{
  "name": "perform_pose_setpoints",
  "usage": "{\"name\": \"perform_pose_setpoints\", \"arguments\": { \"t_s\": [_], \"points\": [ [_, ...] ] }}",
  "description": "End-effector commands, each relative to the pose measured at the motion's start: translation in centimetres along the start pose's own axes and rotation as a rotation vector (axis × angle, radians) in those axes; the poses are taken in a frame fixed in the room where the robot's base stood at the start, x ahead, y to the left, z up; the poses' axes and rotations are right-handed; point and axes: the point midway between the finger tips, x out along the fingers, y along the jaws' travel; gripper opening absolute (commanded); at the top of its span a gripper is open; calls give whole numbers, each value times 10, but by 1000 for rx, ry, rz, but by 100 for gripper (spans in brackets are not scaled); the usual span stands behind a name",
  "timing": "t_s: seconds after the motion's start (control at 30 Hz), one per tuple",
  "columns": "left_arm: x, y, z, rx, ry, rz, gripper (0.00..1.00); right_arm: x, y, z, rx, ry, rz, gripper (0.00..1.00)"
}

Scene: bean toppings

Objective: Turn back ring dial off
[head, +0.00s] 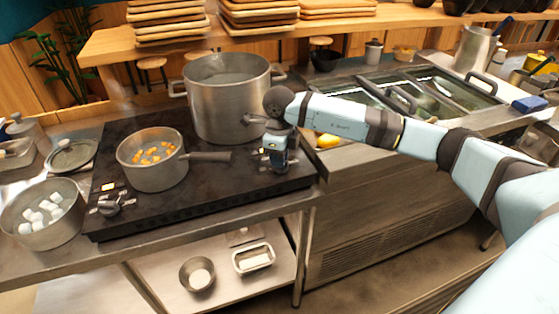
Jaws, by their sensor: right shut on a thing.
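The black cooktop (215,197) carries a large steel pot (228,105) on its back ring and a saucepan (153,166) with orange cubes on its front ring. My right gripper (276,164) points down at the right end of the cooktop, beside the large pot. It is shut on the dial there, and its fingers hide most of that dial, so its setting cannot be read. A second dial (108,207) is in plain view at the cooktop's front left, with a lit mark behind it. My left gripper is not in view.
The saucepan's dark handle (208,157) reaches right, toward my gripper. A bowl of white cubes (44,214) and a lid (72,154) stand left of the cooktop. A counter with sunken food bins (440,92) lies right, under my arm. Wooden boards (258,14) are stacked behind.

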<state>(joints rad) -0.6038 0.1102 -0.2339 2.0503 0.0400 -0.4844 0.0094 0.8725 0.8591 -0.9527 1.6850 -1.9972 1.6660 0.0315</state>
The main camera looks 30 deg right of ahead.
Motion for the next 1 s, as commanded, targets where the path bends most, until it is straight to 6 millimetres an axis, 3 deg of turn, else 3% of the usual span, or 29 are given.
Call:
{"name": "perform_pose_setpoints", "arguments": {
  "t_s": [0.4,1.0],
  "points": [
    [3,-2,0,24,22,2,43,0,1,0,-256,-1,-1,0],
    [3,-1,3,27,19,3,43,-1,1,0,-324,-2,-1,0]
  ]
}}
